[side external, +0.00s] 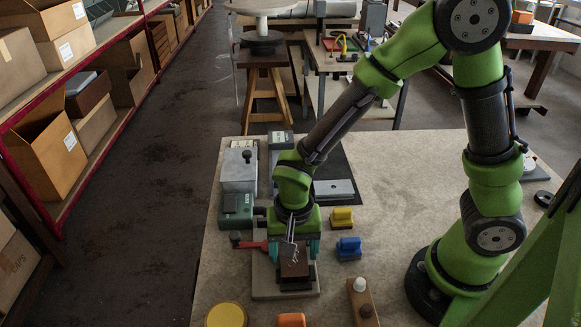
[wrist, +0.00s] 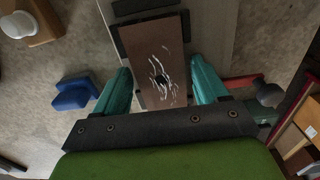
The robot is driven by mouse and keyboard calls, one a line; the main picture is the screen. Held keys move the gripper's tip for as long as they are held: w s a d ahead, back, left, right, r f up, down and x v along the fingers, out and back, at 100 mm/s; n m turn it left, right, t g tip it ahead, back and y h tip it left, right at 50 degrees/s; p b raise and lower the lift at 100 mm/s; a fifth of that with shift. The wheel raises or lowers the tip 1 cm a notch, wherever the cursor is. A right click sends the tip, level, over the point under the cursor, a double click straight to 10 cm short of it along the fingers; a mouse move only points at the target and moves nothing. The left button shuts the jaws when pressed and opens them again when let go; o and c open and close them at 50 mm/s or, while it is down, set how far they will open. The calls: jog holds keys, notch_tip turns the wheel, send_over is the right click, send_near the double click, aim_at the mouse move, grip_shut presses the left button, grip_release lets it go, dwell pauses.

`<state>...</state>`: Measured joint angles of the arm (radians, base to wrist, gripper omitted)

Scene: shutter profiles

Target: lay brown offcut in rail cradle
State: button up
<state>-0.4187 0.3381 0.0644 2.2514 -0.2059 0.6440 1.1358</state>
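The brown offcut (wrist: 160,62) is a flat brown piece with white scribbled marks and a dark spot on its face. It also shows in the side view (side external: 293,268). The rail cradle appears as dark pieces (wrist: 134,6) on a pale board (side external: 264,286), at the offcut's far end and sides in the wrist view. The offcut and fingers hide much of it. I cannot tell whether the offcut rests on it.
A red-handled item (side external: 250,244) lies close left of my gripper. A blue block (side external: 348,248) and a yellow block (side external: 342,218) stand to the right. A yellow disc (side external: 227,315), an orange block (side external: 291,320) and a wooden piece with a white knob (side external: 362,303) are in front. Grey-green boxes stand behind.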

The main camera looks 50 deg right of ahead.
jog(key=shift+o, duration=0.6)
jog(key=shift+r, duration=0.1)
notch_tip(320, 180, up, 12)
jog(key=s+d+r+n+t+y, duration=0.1)
jog(key=s+d+r+n+t, duration=0.1)
jog(key=d+r, duration=0.3)
jog(key=s+d+r+n+t+y, duration=0.1)
jog(key=s+d+r+n+t, duration=0.1)
jog(key=d+r+t, duration=0.3)
jog(key=shift+s+d+r+n, duration=0.15)
jog(key=shift+s+d+n, duration=0.1)
jog(key=shift+d+n, duration=0.35)
